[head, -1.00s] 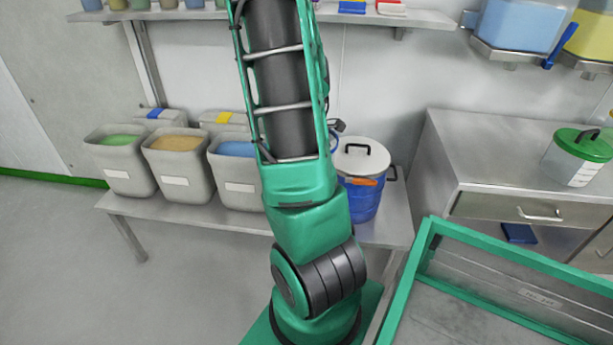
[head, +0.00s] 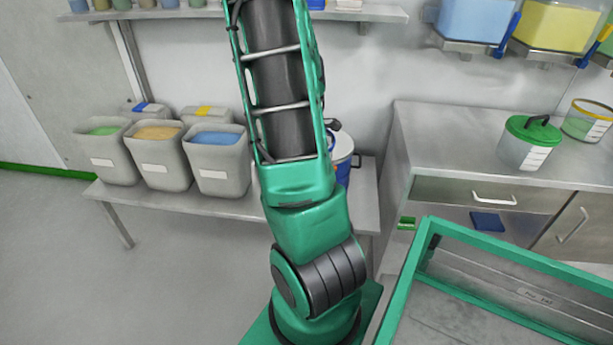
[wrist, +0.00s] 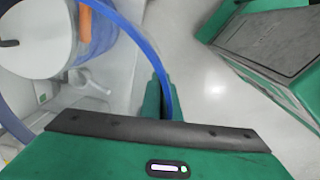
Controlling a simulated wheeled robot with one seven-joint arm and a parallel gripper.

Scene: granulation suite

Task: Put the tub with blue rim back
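In the wrist view a blue rim (wrist: 147,48) curves across the left half and passes between the fingertips of my gripper (wrist: 163,98). I take it as the rim of the tub with blue rim. My gripper appears shut on this rim. The tub's walls are hard to make out, and its contents cannot be told. In the head view my gripper and the held tub are not visible; my arm runs up out of the top of the picture.
A white-lidded blue drum (head: 343,165) stands on the low bench (head: 235,205), partly behind my arm, beside several powder bins (head: 217,165). A steel counter (head: 450,150) at right bears a green-lidded tub (head: 525,153) and a yellow-rimmed tub (head: 588,123). The counter's front left is clear.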

